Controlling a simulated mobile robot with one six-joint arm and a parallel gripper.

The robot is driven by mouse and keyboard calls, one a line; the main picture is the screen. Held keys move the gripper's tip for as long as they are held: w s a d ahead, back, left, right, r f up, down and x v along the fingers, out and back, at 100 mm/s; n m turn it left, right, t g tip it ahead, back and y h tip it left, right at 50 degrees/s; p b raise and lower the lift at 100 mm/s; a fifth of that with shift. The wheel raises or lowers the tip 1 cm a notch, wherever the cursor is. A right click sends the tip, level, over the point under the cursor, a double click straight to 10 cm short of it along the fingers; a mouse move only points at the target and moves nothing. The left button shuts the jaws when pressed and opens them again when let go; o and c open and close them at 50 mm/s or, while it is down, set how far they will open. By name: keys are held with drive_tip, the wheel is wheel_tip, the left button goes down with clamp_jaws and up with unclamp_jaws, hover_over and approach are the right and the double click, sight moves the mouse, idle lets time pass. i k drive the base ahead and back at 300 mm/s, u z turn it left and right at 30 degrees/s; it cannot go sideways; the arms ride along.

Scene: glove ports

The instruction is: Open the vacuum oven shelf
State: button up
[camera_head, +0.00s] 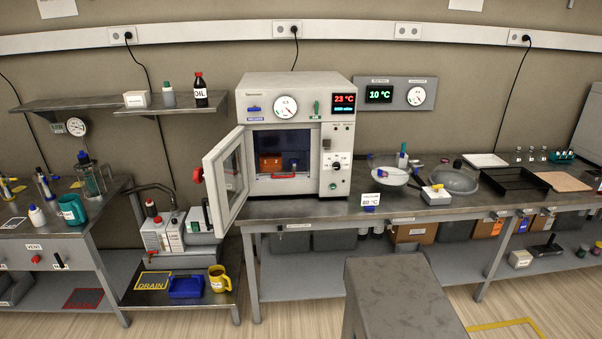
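The vacuum oven (338,150) stands on the bench with its door (229,178) swung open to the left. The door has a window and a red knob (197,175) on its outer side. Inside the chamber, a shelf (262,179) lies low, with a red handle (291,176) at its front edge. The shelf appears to sit within the chamber. An orange-brown object (270,163) stands at the left inside, and the dark back is hard to make out. The oven display (344,102) reads 23 °C. My gripper is not in view.
A grey flat-topped block (395,285) stands in front of the bench at the lower middle. A white bowl (389,176) and a black tray (514,183) sit right of the oven.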

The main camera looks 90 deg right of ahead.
sight(285, 168)
drive_tip(key=u, duration=0.2)
drive_tip(key=k, duration=0.35)
drive_tip(key=z, duration=0.75)
drive_tip(key=i, duration=0.65)
drive_tip(key=u, duration=1)
drive_tip(key=k, duration=0.1)
drive_tip(key=z, duration=2.65)
